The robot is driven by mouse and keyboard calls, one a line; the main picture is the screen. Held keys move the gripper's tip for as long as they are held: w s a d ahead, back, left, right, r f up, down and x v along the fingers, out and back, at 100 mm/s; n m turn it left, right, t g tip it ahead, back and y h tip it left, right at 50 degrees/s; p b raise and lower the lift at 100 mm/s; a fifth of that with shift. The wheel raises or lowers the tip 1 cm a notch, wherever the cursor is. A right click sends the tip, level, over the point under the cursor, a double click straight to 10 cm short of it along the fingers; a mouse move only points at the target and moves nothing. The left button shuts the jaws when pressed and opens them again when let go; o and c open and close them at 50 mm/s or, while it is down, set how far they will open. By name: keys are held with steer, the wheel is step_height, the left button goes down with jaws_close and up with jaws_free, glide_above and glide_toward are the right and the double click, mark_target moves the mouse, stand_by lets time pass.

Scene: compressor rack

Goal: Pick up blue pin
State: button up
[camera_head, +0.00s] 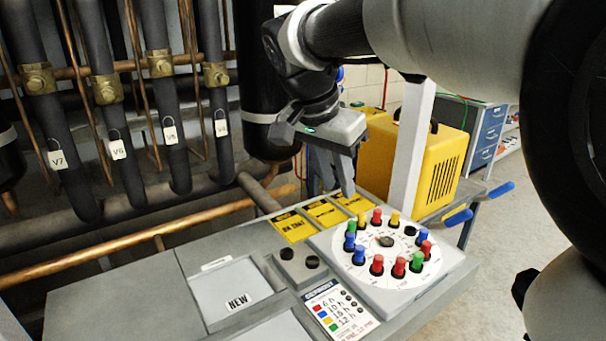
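Several blue pins stand upright in a ring on a round white dial plate (388,283). A further blue pin (422,237) is at the right side. My gripper (347,187) points down above the back left edge of the dial, apart from the pins. I see finger parts close together, but the angle hides whether there is a gap. I see nothing held in it.
Red, green and yellow pins share the ring, close to the blue ones. Yellow labels (325,212), black knobs (312,262) and a "NEW" tray (228,282) lie left. Pipes (160,110) stand behind; a yellow compressor (440,170) is back right.

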steer(key=b, duration=0.2)
glide_above(351, 234)
steer(key=s+a, duration=0.2)
step_height(351, 234, down, 10)
steer(key=shift+b+x, duration=0.5)
steer(key=shift+x, duration=2.1)
steer(key=shift+w+d+r, duration=0.1)
steer(key=shift+w, duration=0.05)
jaws_close()
